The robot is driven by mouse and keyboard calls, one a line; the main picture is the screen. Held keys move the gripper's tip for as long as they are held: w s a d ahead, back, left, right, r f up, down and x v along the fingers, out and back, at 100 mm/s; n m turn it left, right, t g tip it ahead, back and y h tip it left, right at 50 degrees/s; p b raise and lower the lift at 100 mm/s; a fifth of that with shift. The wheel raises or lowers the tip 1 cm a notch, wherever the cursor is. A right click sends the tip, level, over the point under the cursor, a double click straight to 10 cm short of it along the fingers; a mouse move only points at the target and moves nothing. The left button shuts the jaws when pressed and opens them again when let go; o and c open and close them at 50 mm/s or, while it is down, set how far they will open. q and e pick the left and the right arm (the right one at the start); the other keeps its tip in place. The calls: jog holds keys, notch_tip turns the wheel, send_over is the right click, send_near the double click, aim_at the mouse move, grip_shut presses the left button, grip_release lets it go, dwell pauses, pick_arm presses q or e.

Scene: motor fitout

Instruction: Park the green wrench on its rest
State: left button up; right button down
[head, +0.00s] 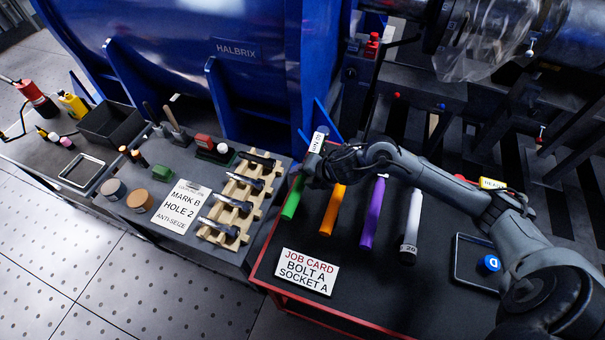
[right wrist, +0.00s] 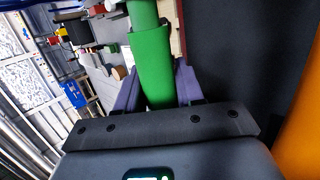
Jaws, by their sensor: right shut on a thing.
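The green wrench (head: 292,198) is at the left edge of the red-edged black cart top (head: 365,285), its handle pointing toward the front. My right gripper (head: 316,170) is shut on it near its far end, beside a white label (head: 320,139). In the right wrist view the green handle (right wrist: 153,68) runs between the fingers (right wrist: 155,88). I cannot tell whether the wrench touches the cart top, and no separate rest for it can be made out. My left gripper is not in view.
An orange wrench (head: 333,210), a purple wrench (head: 373,212) and a grey wrench (head: 411,225) lie to the right. A job card (head: 307,271) is in front. A wooden socket rack (head: 245,205) stands left on the grey bench. A tray (head: 470,270) holds a blue piece.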

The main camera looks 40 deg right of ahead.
jog(key=shift+f+b, duration=0.55)
jog(key=shift+f, duration=0.2)
jog(key=c, duration=0.6)
grip_release()
jog(key=shift+f, duration=0.1)
jog(key=shift+s+d+r, duration=0.1)
jog(key=shift+s+r, duration=0.15)
jog(key=shift+r, duration=0.1)
jog(key=shift+p+v, duration=1.45)
jog(key=shift+v, duration=3.6)
jog(key=shift+d, duration=0.1)
